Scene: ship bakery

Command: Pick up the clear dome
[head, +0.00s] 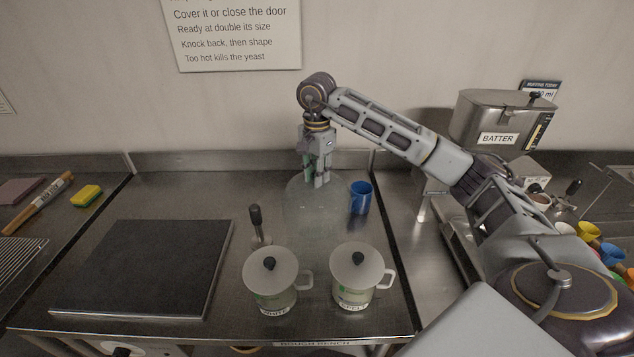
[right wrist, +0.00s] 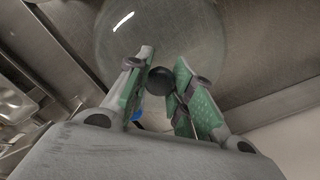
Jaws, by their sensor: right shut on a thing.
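The clear dome (head: 308,212) is a faint see-through shape near the middle of the steel counter, behind two lidded mugs. My right gripper (head: 317,182) points down at its top. In the right wrist view, the green-padded fingers (right wrist: 160,90) are shut on the dome's round black knob (right wrist: 159,80), one on each side. The dome's curved clear wall (right wrist: 195,25) spreads out beyond them. I cannot tell whether its rim touches the counter. My left gripper is not in view.
A blue cup (head: 360,198) stands close to the dome's right. Two lidded mugs, left (head: 273,280) and right (head: 357,278), stand in front. A black-handled tool (head: 256,222) is at its left, then a dark slab (head: 146,268). The batter machine (head: 499,122) stands at right.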

